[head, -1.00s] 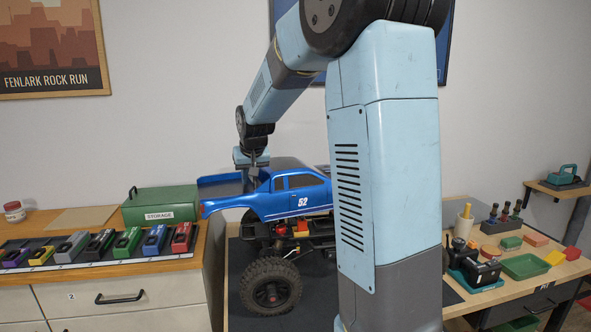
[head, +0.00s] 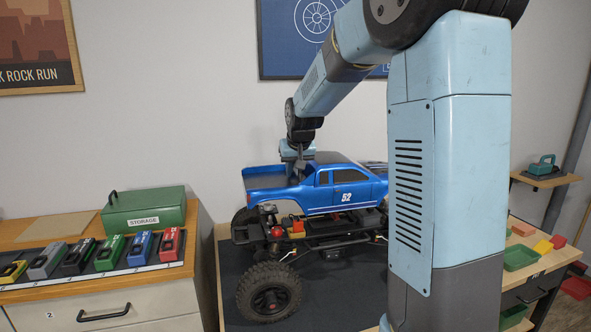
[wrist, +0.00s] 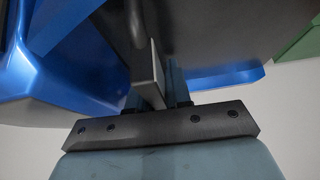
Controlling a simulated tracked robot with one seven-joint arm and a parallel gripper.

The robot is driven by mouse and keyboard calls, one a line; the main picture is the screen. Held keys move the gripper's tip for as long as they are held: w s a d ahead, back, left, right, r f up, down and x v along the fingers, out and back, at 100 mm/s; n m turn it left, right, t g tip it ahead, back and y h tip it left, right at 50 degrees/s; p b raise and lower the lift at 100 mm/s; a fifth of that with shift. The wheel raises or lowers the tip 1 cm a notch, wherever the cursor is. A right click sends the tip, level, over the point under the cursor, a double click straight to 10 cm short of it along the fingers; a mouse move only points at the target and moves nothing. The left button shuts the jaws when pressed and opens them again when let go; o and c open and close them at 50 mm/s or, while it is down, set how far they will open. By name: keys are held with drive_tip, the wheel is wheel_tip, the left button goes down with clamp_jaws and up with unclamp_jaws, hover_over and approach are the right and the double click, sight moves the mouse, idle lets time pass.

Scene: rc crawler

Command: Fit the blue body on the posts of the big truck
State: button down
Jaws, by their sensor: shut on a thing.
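In the wrist view my gripper (wrist: 155,80) shows close up against the dark part of the blue body (wrist: 45,85). The posts are hidden under the body, so I cannot tell whether they line up with its holes. A big front wheel (head: 268,292) stands on the dark mat.
At left a wooden cabinet (head: 100,308) carries a green storage box (head: 145,212) and a row of coloured packs (head: 108,252). At right a bench holds a green tray (head: 519,257) and small blocks. My arm hides the truck's right end.

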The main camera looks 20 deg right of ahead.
sight(299, 175)
drive_tip(key=shift+s, duration=0.1)
idle(0.3)
wheel_tip(299, 175, down, 6)
drive_tip(key=shift+f, duration=0.25)
idle(0.5)
drive_tip(key=shift+f, duration=2.05)
idle(0.3)
drive_tip(key=c, duration=1)
unclamp_jaws()
drive_tip(key=v, duration=1.3)
drive_tip(key=shift+s+a+r, duration=0.1)
drive_tip(key=shift+s+r, duration=0.05)
drive_tip(key=shift+r, duration=0.15)
